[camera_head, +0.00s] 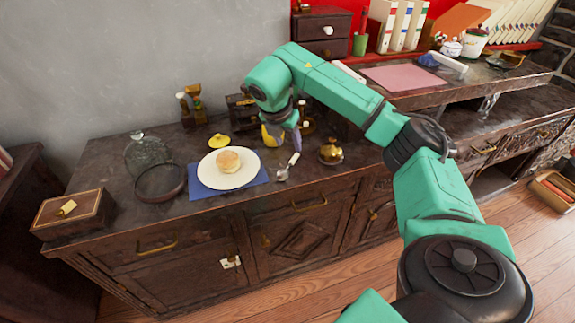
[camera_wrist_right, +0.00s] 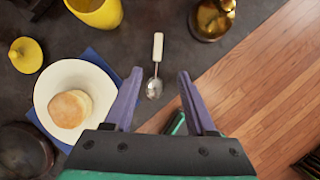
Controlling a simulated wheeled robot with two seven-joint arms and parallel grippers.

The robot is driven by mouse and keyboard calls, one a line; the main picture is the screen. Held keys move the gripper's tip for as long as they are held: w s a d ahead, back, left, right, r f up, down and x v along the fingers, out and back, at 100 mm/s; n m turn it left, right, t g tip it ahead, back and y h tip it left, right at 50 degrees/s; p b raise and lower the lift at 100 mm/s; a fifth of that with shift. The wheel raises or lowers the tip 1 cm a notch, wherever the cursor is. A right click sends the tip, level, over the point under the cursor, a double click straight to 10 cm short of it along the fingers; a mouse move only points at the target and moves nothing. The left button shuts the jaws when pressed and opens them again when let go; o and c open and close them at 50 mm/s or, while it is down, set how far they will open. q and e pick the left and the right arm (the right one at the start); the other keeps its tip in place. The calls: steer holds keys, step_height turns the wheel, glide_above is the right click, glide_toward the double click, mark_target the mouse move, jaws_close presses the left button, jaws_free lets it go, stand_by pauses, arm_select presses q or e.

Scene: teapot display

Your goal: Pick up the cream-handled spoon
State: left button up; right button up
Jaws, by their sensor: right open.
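The cream-handled spoon (camera_head: 287,167) lies on the dark sideboard top, just right of the blue mat. In the right wrist view the spoon (camera_wrist_right: 157,65) shows whole, its cream handle pointing up and its metal bowl nearest me. My right gripper (camera_wrist_right: 157,78) is open and empty, its two purple fingers apart, with the spoon's bowl showing between the fingertips. The gripper seems to be above the spoon, not touching it. In the head view the right gripper (camera_head: 284,136) hangs over the sideboard behind the spoon, partly hidden by its own arm. My left gripper is not seen.
A white plate (camera_head: 240,178) with a bun (camera_head: 228,161) sits on the blue mat (camera_head: 202,193), left of the spoon. A brass pot (camera_head: 331,152) stands to the right. A yellow cup (camera_wrist_right: 97,12) and yellow lid (camera_wrist_right: 26,55) are behind. The sideboard's front edge is close.

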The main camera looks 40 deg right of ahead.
mark_target(292, 161)
steer(key=x, duration=0.9)
steer(key=shift+w+a+f, duration=0.1)
steer(key=shift+w+a, duration=0.05)
steer(key=shift+a, duration=0.15)
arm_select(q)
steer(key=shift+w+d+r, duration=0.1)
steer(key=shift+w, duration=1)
arm_select(e)
jaws_close()
